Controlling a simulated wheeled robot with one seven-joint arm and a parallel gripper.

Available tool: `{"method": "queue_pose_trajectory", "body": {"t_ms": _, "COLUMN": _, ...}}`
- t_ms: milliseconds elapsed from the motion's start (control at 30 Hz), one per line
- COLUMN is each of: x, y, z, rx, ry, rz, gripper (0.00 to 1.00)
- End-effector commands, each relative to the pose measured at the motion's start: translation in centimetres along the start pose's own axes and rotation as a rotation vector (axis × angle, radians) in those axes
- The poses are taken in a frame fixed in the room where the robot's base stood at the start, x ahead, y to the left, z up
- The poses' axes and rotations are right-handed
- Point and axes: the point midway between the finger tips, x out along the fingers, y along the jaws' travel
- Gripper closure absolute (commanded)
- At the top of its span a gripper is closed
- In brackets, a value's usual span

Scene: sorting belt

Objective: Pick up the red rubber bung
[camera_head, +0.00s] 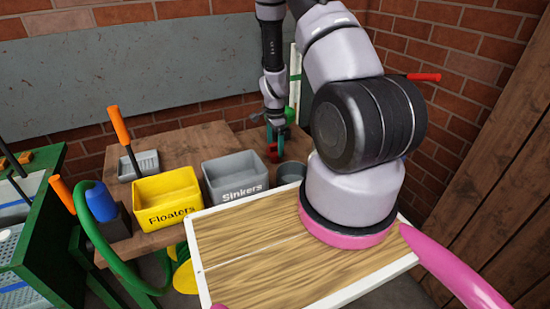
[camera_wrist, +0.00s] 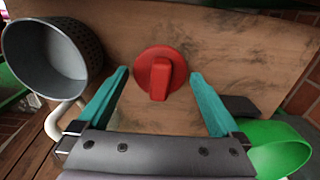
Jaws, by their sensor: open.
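The red rubber bung (camera_wrist: 160,76) shows in the wrist view as a round red disc with a raised bar-like grip across its middle. It is on the brown wooden table (camera_wrist: 235,50). In the head view the bung (camera_head: 273,152) is a small red spot below my gripper (camera_head: 277,140), partly hidden. My gripper's teal fingers (camera_wrist: 159,74) are open. In the wrist view one finger is left of the bung and one right, with a gap on each side. I cannot tell whether the fingertips are down at its height.
A grey perforated cup (camera_wrist: 50,58) stands left of the fingers. A green curved thing (camera_wrist: 278,150) is at right. On the table are a grey "Sinkers" bin (camera_head: 236,196), a yellow "Floaters" bin (camera_head: 168,217) and a small grey basket (camera_head: 139,166). A brick wall stands behind.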

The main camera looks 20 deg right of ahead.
Motion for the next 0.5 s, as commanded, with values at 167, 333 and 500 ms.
{"method": "queue_pose_trajectory", "body": {"t_ms": 167, "x": 0.11, "y": -0.05, "z": 0.0, "rx": 0.0, "ry": 0.0, "rz": -0.001, "gripper": 0.0}}
{"method": "queue_pose_trajectory", "body": {"t_ms": 333, "x": 0.09, "y": -0.04, "z": -0.01, "rx": 0.0, "ry": 0.0, "rz": -0.001, "gripper": 0.42}}
{"method": "queue_pose_trajectory", "body": {"t_ms": 500, "x": 0.08, "y": -0.05, "z": -0.01, "rx": 0.0, "ry": 0.0, "rz": -0.001, "gripper": 1.0}}
